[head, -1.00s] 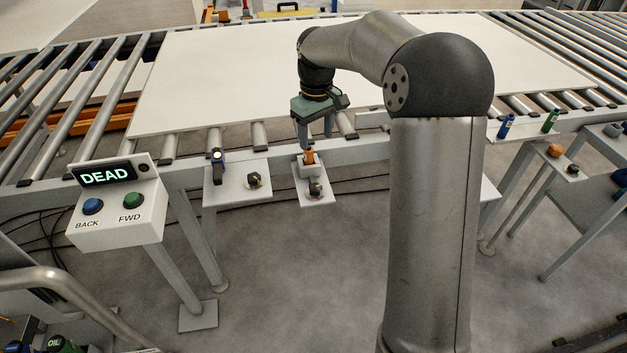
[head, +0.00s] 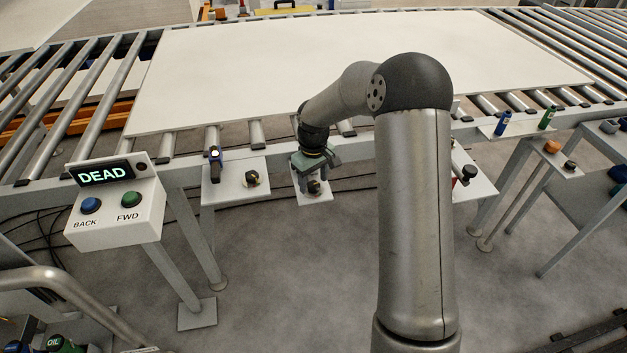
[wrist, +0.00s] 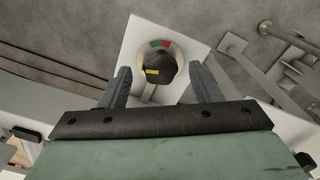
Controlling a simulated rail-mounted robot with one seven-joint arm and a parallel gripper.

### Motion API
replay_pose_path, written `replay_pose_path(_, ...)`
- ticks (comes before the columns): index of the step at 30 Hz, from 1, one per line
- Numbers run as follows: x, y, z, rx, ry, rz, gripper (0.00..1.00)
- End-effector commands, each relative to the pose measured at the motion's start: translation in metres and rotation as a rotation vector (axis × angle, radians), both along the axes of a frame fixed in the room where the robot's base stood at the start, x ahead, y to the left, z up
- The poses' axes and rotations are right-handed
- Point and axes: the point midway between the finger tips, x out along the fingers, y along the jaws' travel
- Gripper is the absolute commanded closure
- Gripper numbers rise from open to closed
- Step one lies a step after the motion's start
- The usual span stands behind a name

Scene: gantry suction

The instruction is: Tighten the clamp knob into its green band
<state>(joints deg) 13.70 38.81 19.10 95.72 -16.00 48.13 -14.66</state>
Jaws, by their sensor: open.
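The clamp knob (wrist: 158,66) is black with a yellow mark, on a pale dial. In the wrist view, the dial's green band (wrist: 166,43) and a red band beside it show at the knob's far side. The yellow mark is on the knob's near left side, away from the green. The knob also shows small in the head view (head: 314,187), on a white plate below the conveyor's front edge. My gripper (wrist: 161,76) is open, one finger on each side of the knob, with visible gaps. In the head view my gripper (head: 312,175) points down over the plate and partly hides it.
A control box (head: 118,205) reads "DEAD". A large white sheet (head: 270,70) lies on the rollers.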

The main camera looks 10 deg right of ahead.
Motion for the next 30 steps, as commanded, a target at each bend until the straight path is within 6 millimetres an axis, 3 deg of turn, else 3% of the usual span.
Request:
replay_pose_path(11,-0.0005,0.0001,-0.0079,0.0,0.001,0.0,0.43)
replay_pose_path(16,-0.0004,0.0001,-0.0077,0.0,0.001,0.0,0.84)
replay_pose_path(17,-0.0004,0.0001,-0.0076,0.0,0.001,0.0,0.87)
replay_pose_path(30,0.0,0.0004,-0.0081,-0.001,0.0,-0.092,0.87)
